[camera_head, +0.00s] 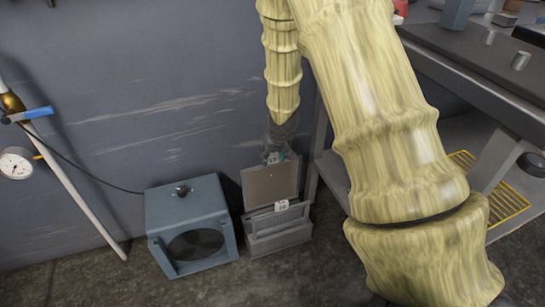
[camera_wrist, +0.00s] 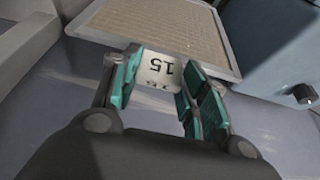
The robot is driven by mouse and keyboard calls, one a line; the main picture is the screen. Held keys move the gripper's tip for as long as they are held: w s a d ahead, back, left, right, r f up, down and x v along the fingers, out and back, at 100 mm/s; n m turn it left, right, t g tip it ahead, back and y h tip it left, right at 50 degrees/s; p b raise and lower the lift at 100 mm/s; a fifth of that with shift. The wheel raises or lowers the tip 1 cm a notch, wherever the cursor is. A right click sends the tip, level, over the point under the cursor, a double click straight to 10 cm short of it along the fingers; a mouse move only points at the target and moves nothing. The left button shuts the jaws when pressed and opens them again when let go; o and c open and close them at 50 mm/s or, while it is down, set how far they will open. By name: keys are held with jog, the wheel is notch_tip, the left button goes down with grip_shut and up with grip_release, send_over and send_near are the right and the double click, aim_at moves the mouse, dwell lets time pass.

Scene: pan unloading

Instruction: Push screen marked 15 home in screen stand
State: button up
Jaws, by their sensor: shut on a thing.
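The screen marked 15 (camera_head: 270,187) is a flat, framed mesh panel standing upright in the head view. Its lower edge meets or passes behind the top of the grey screen stand (camera_head: 279,243); how deep it sits is hidden. My gripper (camera_head: 277,157) is above it, pointing down. In the wrist view my gripper (camera_wrist: 163,85) has its teal pads on both sides of the white tag reading 15, shut on that end of the screen (camera_wrist: 160,22). The mesh and frame extend away from the fingers.
Another tagged screen, apparently marked 28 (camera_head: 281,206), sits low in the stand. A blue-grey box with a round opening (camera_head: 190,225) stands close on the left. A dark workbench (camera_head: 480,75) is at right. A wall is behind; a gauge (camera_head: 16,163) hangs far left.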

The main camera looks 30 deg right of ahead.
aim_at(273, 163)
jog(key=shift+f+b, duration=1.4)
jog(key=shift+b, duration=0.05)
jog(key=shift+f, duration=0.6)
jog(key=shift+s, duration=0.15)
jog(key=shift+f+b, duration=1.1)
jog(key=shift+f, duration=1.75)
dwell(3.0)
